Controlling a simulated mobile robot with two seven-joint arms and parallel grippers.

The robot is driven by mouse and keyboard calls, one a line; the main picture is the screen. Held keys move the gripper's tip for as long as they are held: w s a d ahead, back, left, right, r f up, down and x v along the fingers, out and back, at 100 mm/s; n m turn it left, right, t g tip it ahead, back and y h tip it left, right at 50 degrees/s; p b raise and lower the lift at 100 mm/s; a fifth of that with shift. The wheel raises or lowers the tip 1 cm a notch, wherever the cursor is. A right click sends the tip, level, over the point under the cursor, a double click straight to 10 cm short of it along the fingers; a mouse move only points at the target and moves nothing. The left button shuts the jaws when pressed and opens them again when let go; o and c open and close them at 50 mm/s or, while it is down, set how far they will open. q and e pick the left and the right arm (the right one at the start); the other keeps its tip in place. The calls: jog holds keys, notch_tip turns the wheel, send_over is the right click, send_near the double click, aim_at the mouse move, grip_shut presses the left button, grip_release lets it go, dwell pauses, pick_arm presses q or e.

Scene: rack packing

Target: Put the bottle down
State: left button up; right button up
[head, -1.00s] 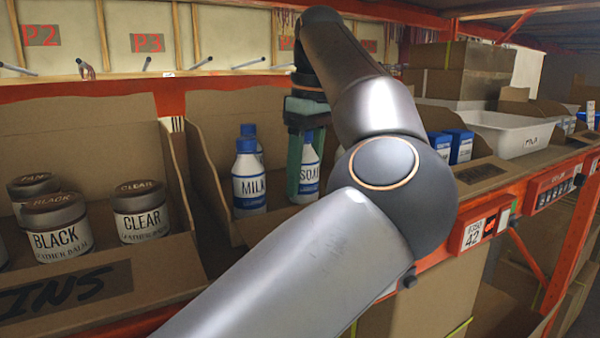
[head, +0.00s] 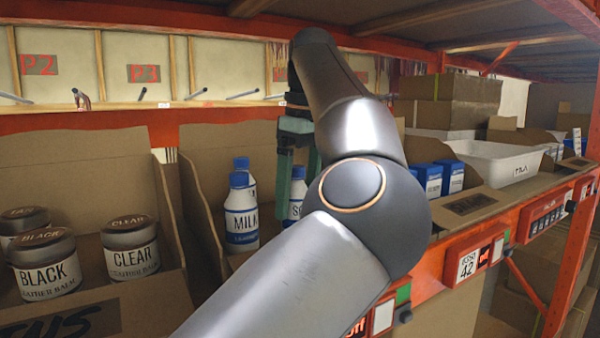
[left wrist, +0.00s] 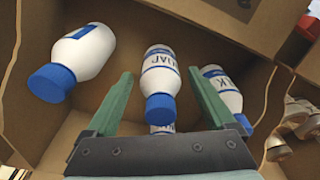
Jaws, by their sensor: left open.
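A white soap bottle (head: 296,206) with a blue cap stands in a cardboard bin on the shelf, partly hidden by my arm. My left gripper (head: 290,190) has its green fingers around the bottle's upper part. In the left wrist view the soap bottle (left wrist: 160,78) lies between the two spread fingers (left wrist: 158,82), with gaps on both sides. The gripper is open. A milk bottle (head: 241,212) stands to the left in the head view; it also shows beside the right finger in the wrist view (left wrist: 228,92). My right gripper is not in view.
The cardboard bin's walls (head: 194,195) rise close by. Another blue-capped white bottle (left wrist: 84,57) is in the wrist view. Leather balm jars (head: 44,262) fill the left bin. Blue boxes (head: 428,180) and a white tray (head: 506,166) are to the right.

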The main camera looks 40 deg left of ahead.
pick_arm(q)
jog(key=shift+d+r, duration=0.15)
jog(key=shift+r, duration=1.2)
jog(key=shift+d+r, duration=0.15)
jog(key=shift+r, duration=1.15)
